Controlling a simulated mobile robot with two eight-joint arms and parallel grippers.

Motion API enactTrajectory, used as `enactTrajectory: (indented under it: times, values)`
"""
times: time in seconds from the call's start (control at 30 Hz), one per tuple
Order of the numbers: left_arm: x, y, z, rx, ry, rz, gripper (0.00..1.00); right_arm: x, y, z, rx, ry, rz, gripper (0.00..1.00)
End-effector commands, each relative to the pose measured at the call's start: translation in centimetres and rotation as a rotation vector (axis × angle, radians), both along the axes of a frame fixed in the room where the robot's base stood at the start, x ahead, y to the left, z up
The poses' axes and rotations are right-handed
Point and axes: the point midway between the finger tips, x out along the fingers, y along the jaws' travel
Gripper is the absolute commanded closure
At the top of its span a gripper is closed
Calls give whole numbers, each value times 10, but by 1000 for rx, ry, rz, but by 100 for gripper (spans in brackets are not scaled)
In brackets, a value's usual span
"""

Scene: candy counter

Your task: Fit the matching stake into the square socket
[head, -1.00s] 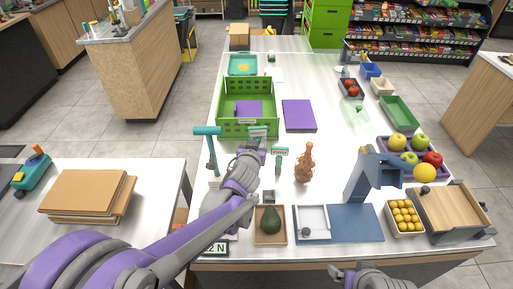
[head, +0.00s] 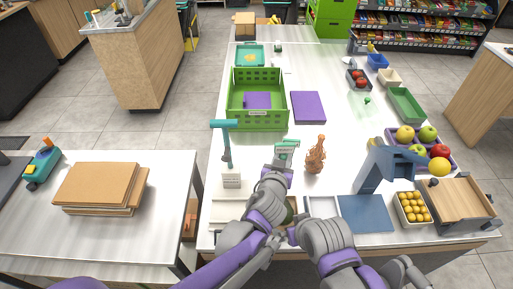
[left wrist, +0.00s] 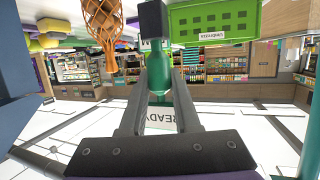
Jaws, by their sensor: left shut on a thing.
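In the head view two small green-and-white signs overlap above my left gripper, the farther one (head: 288,143) just behind the nearer. My right gripper (head: 284,235) is low beside my left arm; its jaws are not clear. My arms hide the counter below the signs.
A green crate (head: 258,117) is behind. A blue stand (head: 375,172) and fruit tray are right.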

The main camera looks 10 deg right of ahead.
Motion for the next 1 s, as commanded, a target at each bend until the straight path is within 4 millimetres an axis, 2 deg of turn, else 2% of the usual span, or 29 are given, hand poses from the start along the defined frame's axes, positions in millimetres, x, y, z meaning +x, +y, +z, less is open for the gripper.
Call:
enactTrajectory:
  times: [0.13, 0.57, 0.77, 1.0]
  values:
    - [-8, -10, 0, 1, -2, -19, 100, 0, 0, 1, 0, -1, 0, 0]
    - [-8, -10, -1, 0, 0, -21, 100, 0, 0, -1, 0, 1, 0, 0]
    - [-9, -10, -11, 0, 2, -20, 100, -4, 0, -9, 0, 8, 0, 0]
    - [-9, -9, -33, 0, 2, -20, 100, -11, 0, -26, 0, 22, 0, 0]
